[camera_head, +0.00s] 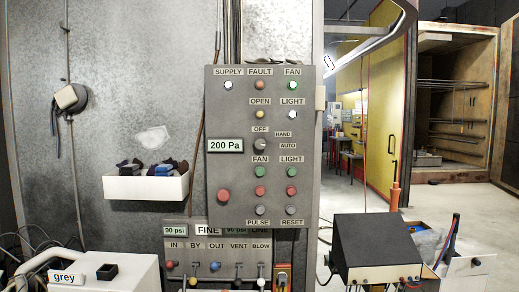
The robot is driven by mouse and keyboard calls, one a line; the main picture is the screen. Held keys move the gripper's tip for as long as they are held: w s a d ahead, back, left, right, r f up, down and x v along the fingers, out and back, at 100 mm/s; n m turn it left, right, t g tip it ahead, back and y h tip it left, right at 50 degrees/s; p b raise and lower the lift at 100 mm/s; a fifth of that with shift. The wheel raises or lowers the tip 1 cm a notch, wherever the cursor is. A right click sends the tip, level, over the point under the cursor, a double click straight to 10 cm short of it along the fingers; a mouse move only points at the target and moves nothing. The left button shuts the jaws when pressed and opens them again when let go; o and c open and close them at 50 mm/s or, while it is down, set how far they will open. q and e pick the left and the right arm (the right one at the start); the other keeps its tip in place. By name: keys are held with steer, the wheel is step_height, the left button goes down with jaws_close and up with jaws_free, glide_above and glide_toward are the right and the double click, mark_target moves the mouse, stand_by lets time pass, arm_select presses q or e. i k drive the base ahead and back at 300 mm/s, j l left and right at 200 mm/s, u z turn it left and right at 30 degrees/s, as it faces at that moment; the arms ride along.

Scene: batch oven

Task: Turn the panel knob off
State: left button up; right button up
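The panel knob (260,145) is a small round grey selector on the grey control panel (215,185), in the middle of the head view. The labels OFF, HAND and AUTO stand around its upper and right side. A pale mark shows on its face, but it is too small to tell which label it points at. Nothing covers the knob. Neither of my grippers shows in this view.
Lamps and push buttons surround the knob, with a large red button (223,195) lower left. Below is a valve panel (180,238) with several small levers. A white bin (147,186) hangs left. A black-topped box (375,245) stands lower right.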

mark_target(261, 144)
steer(key=i+l+u, duration=0.1)
steer(key=i+l, duration=0.3)
steer(key=l, duration=0.25)
steer(key=i+l+u, duration=0.15)
steer(key=i+l, duration=0.25)
steer(key=l, duration=0.25)
steer(key=i+l+u, duration=0.15)
steer(key=l, duration=0.2)
steer(key=i+l, duration=0.2)
steer(key=l, duration=0.2)
steer(key=i+j+u, duration=0.05)
